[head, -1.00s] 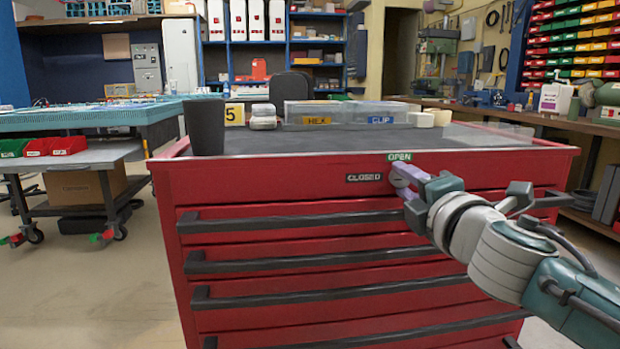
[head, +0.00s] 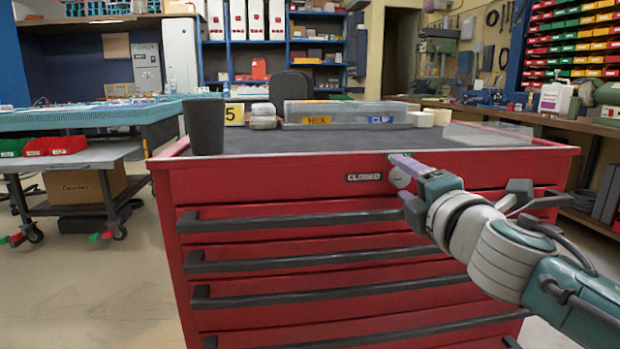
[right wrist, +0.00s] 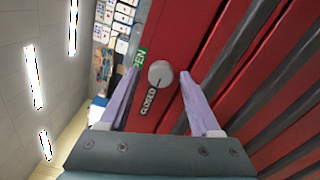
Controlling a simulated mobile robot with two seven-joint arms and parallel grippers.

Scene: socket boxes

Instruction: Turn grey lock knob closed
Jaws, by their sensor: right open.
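The grey lock knob (head: 399,178) is on the red front of the tool cabinet, right of the CLOSED label (head: 363,177). In the right wrist view, the round knob (right wrist: 160,74) has a thin dark line, with the CLOSED label (right wrist: 149,102) below it and the partly hidden green OPEN label (right wrist: 140,58) at its upper left. My right gripper (head: 398,176) is open, its lilac fingers on either side of the knob with a visible gap at each side. My left gripper is out of view.
The red cabinet (head: 270,180) has several drawers with dark bar handles (head: 300,219) below the knob. On its top stand a black cup (head: 203,128) and clear boxes labelled HEX and CLIP (head: 345,113).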

